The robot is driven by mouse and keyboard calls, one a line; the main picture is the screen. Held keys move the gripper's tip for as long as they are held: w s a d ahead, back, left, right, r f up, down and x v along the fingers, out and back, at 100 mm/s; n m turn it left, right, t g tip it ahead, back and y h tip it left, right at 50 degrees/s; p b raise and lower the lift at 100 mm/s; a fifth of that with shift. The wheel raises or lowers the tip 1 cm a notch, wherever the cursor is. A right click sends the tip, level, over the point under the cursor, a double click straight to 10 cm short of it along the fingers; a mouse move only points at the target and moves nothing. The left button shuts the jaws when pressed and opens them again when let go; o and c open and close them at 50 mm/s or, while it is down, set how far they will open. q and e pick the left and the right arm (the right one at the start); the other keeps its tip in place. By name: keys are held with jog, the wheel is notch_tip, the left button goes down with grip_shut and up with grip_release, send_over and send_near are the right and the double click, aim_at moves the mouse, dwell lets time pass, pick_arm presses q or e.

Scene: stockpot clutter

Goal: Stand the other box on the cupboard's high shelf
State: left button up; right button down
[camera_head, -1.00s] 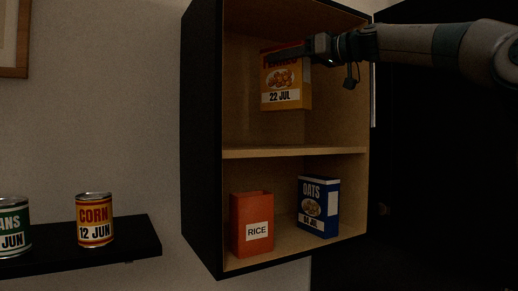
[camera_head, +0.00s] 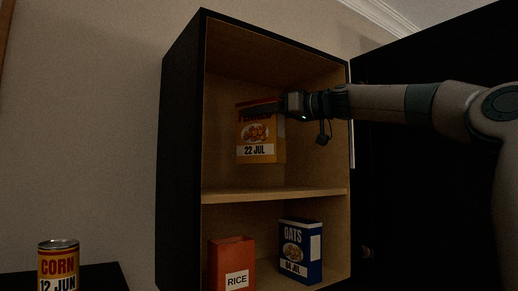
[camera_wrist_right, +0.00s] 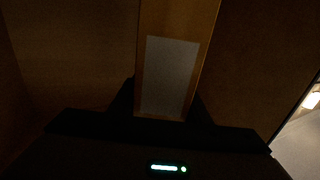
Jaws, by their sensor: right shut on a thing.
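My right gripper (camera_head: 276,107) is shut on the top of an orange-yellow box (camera_head: 257,136) labelled 22 JUL. It holds the box upright inside the upper compartment of the cupboard (camera_head: 181,150). The bottom of the box looks to be above the high shelf (camera_head: 275,194), with a gap showing. In the right wrist view the box (camera_wrist_right: 178,25) is between the dark fingers (camera_wrist_right: 160,100), with a pale panel facing the camera. The blue OATS box (camera_head: 301,251) stands in the lower compartment. My left gripper is not in view.
An orange RICE box (camera_head: 232,263) stands left of the OATS box in the lower compartment. A CORN can (camera_head: 58,264) stands on a dark wall shelf (camera_head: 100,277) to the left. The high shelf is otherwise bare.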

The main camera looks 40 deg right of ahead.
aim_at(261, 140)
jog(key=shift+s+d+f, duration=0.1)
jog(key=shift+f, duration=0.55)
jog(key=shift+s+d+f, duration=0.1)
jog(key=shift+f, duration=0.55)
jog(key=shift+w+a, duration=0.15)
jog(key=shift+a, duration=0.05)
jog(key=shift+f, duration=0.15)
jog(key=shift+d+f+p, duration=0.15)
jog(key=shift+f+p, duration=0.35)
jog(key=shift+f, duration=1.45)
jog(key=shift+a, duration=0.2)
jog(key=c, duration=1)
grip_release()
jog(key=shift+d+f, duration=0.15)
